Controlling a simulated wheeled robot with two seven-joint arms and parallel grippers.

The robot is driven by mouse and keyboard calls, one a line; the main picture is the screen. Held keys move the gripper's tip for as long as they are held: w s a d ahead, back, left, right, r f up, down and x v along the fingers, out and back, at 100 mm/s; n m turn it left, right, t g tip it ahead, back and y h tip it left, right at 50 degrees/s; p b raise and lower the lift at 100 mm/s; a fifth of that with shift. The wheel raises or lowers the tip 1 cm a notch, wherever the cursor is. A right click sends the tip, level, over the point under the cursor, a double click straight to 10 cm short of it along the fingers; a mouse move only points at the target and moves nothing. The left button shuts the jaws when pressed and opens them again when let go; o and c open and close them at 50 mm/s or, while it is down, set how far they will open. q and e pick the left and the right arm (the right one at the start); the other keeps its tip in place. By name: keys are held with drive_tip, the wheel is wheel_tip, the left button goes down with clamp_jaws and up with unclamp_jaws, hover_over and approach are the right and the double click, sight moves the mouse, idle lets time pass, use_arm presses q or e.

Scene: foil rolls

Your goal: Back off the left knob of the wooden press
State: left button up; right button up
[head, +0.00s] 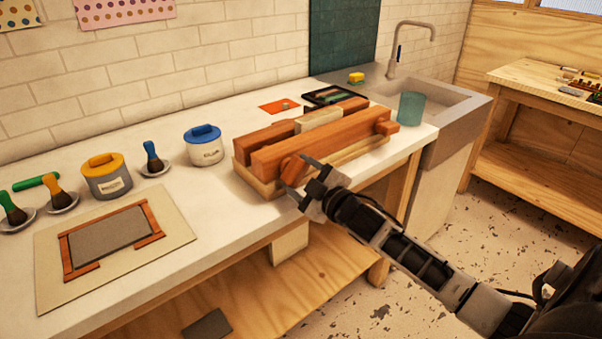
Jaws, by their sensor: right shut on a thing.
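The wooden press (322,139) stands on the white counter, with a reddish front beam, a back beam and a pale block between them. Its left knob (293,168) is at the near left end of the front beam. Its right knob (387,127) sticks out at the far right end. My right gripper (297,186) comes in from the lower right and is shut on the left knob, its fingers partly covering it. My left gripper is not in view.
A blue-lidded pot (203,147) and a yellow-lidded pot (107,178) stand left of the press. A framed board (110,241) lies at the counter's front left. A teal cup (411,108) stands close to the press's right end, by the sink (440,97).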

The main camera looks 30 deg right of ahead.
drive_tip(key=n, duration=0.3)
drive_tip(key=shift+r+n, duration=0.1)
drive_tip(key=shift+n, duration=0.3)
drive_tip(key=n, duration=0.2)
drive_tip(key=shift+n, duration=0.3)
drive_tip(key=n, duration=0.4)
drive_tip(key=shift+r+n, duration=0.1)
drive_tip(key=shift+n, duration=0.3)
drive_tip(key=n, duration=0.3)
drive_tip(key=shift+b, duration=0.3)
drive_tip(key=n, duration=1)
drive_tip(key=shift+n, duration=0.3)
